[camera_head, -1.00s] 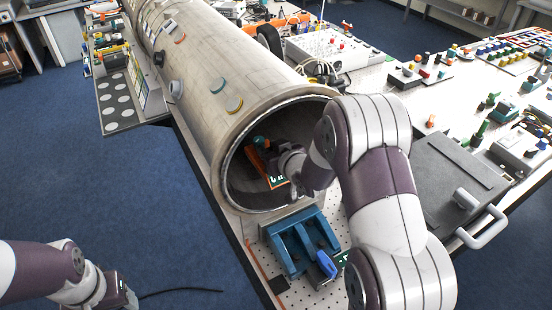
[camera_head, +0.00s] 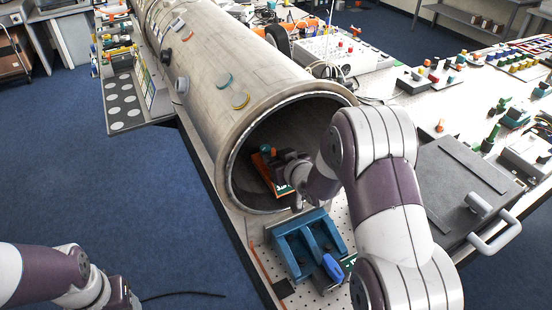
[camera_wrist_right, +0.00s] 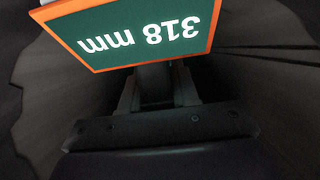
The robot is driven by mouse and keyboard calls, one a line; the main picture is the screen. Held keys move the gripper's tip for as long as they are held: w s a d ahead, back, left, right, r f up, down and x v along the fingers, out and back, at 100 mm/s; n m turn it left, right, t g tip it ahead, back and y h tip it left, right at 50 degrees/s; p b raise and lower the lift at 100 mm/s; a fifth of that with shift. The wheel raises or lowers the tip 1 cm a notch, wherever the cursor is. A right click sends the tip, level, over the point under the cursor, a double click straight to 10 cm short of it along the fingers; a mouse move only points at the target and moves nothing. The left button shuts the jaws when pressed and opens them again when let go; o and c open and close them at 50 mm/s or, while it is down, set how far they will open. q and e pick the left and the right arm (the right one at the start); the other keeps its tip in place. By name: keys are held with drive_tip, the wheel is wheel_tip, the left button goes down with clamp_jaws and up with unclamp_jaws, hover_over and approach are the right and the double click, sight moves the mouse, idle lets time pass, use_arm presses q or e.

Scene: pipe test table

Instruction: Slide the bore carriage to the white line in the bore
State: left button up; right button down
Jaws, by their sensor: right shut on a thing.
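The bore carriage (camera_head: 262,168) is an orange piece with a green label, just inside the open mouth of the large grey pipe (camera_head: 205,62). In the right wrist view its orange-framed green plate (camera_wrist_right: 140,36) reads "318 mm" upside down. My right gripper (camera_head: 277,160) reaches into the bore and is shut on the carriage; its fingers (camera_wrist_right: 158,88) show below the plate, with the grip itself dark and partly hidden. The white line does not show in any view. My left gripper (camera_head: 124,298) is at the lower left, away from the pipe, its fingers unclear.
A blue clamp-like fixture (camera_head: 296,250) stands just in front of the pipe mouth. A dark grey case (camera_head: 455,180) with a handle lies right of my right arm. The bore wall surrounds my right gripper closely. Open blue floor lies left of the table.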

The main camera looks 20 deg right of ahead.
drive_tip(key=shift+f+b, duration=0.3)
drive_tip(key=shift+f, duration=0.05)
drive_tip(key=c, duration=0.8)
unclamp_jaws()
drive_tip(key=shift+o, duration=0.2)
drive_tip(key=shift+s, duration=0.15)
drive_tip(key=b+v, duration=0.1)
drive_tip(key=v, duration=1.1)
drive_tip(key=shift+s+r, duration=0.15)
drive_tip(key=shift+s, duration=0.05)
